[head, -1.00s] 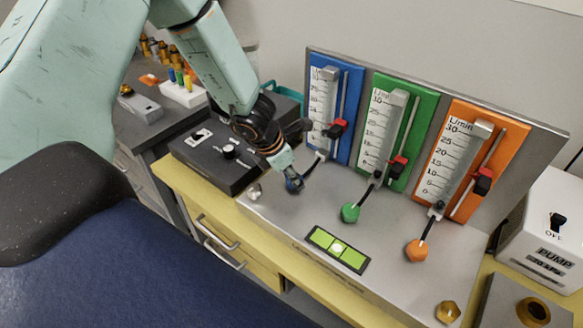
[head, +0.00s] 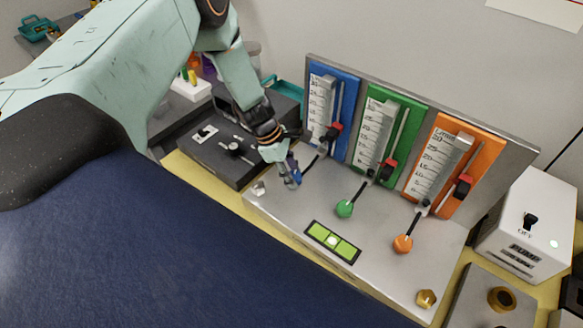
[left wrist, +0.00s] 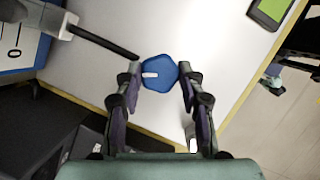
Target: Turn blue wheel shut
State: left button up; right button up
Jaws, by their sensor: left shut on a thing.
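The blue wheel (left wrist: 163,75), a faceted knob with a white mark, sits between my left gripper's fingertips in the left wrist view. A dark rod runs beside it from the blue flowmeter. In the head view my left gripper (head: 290,176) is down at the wheel, in front of the blue flowmeter (head: 340,88), and hides most of it. The gripper is shut on the wheel, one finger on each side. The blue flowmeter has a red and black slider (head: 332,131) in its lower part. My right gripper is not in view.
A green wheel (head: 344,209) and an orange wheel (head: 403,244) stand to the right on the same metal panel. A green level (head: 332,242) lies in front. A black box (head: 228,158) is close on the left. A white pump box (head: 525,237) stands at the right.

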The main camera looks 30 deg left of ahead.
pick_arm(q)
jog(key=shift+w+m+g, duration=0.2)
jog(key=shift+m+g, duration=0.1)
jog(key=shift+m, duration=0.5)
jog(key=shift+m+g+b, duration=0.6)
jog(key=shift+m+b, duration=0.35)
jog(key=shift+m, duration=0.55)
jog(key=o, duration=1.2)
jog(key=shift+d, duration=0.15)
